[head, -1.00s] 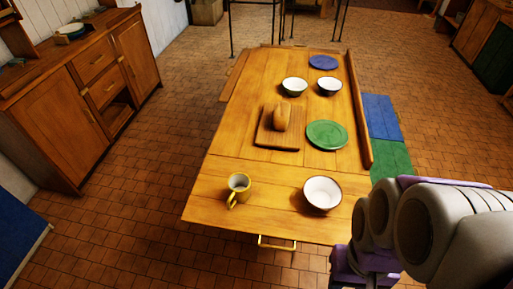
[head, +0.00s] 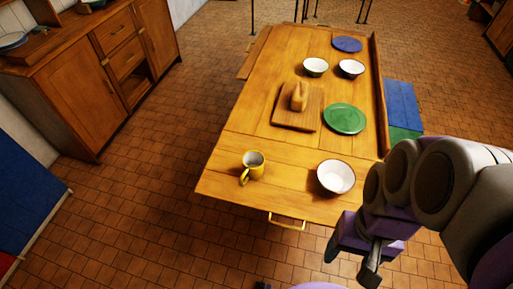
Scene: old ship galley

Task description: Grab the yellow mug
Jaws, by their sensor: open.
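The yellow mug (head: 253,165) stands upright near the front left corner of the wooden table (head: 225,180). Its handle points toward the front and slightly left, and its inside is pale. My gripper (head: 351,262) is at the lower right, in front of the table's near edge in the picture. It is open with nothing between its fingers, apart from the mug and to its right. Nothing covers the mug.
A white bowl (head: 336,177) stands right of the mug. Behind are a cutting board (head: 283,121) with a loaf (head: 299,96), a green plate (head: 344,119), two bowls and a blue plate (head: 347,44). A yellow handle (head: 287,223) juts from the table's front.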

